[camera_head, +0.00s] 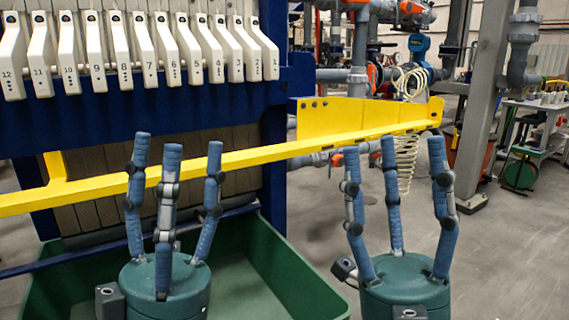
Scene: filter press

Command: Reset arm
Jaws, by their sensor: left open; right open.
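My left gripper (172,165) stands upright in the lower left of the head view. Its three blue fingers are spread and point up, with nothing between them. My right gripper (393,165) stands upright to the right of it, also with three fingers spread and empty. Both grippers appear in front of a yellow bar (255,155). I cannot tell from this view how far they are from it. The arms below the gripper palms are cut off by the lower picture edge.
The filter press (285,80) has a row of numbered white handles (165,50) on its dark blue frame. A green bin (312,282) lies below it, behind the grippers. Pipes (358,60) and a grey post (482,100) stand behind. Open grey floor (520,250) lies at the right.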

